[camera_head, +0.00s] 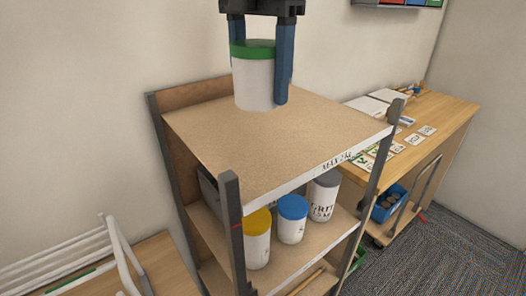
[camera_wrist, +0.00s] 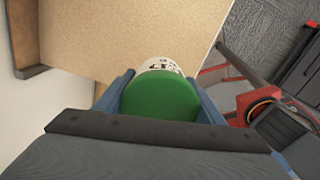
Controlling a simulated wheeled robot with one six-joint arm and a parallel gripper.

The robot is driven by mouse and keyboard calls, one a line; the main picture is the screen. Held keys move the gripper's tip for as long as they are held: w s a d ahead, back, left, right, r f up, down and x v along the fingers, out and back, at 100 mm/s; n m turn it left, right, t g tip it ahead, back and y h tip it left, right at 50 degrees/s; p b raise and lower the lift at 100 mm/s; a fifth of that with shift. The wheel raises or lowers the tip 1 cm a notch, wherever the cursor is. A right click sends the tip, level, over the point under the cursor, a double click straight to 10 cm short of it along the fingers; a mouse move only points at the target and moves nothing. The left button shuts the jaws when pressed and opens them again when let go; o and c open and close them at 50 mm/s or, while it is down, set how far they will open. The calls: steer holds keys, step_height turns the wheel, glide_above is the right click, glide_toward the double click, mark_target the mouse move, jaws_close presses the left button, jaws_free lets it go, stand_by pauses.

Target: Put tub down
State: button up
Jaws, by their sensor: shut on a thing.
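The tub (camera_head: 254,82) is white with a green lid and is upright between the two blue fingers of my gripper (camera_head: 262,72). My gripper is shut on it from above. In the head view the tub appears over the back part of the shelf unit's bare top board (camera_head: 270,150); I cannot tell whether its base touches the board. In the wrist view the green lid (camera_wrist: 160,97) fills the space between the fingers (camera_wrist: 160,98), with some dark lettering on the white side beyond it.
The top board is otherwise clear, with dark corner posts (camera_head: 231,215) rising at its edges. Yellow-lidded (camera_head: 257,245), blue-lidded (camera_head: 291,222) and grey (camera_head: 323,196) tubs stand on the shelf below. A wooden table (camera_head: 440,122) with cards is at right; a white rack (camera_head: 60,262) is at lower left.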

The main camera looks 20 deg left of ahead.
step_height(320, 180, down, 10)
steer(key=shift+r+p, duration=0.1)
steer(key=shift+p, duration=1.1)
steer(key=o, duration=1.5)
steer(key=shift+c, duration=0.2)
step_height(320, 180, up, 12)
steer(key=b, duration=0.3)
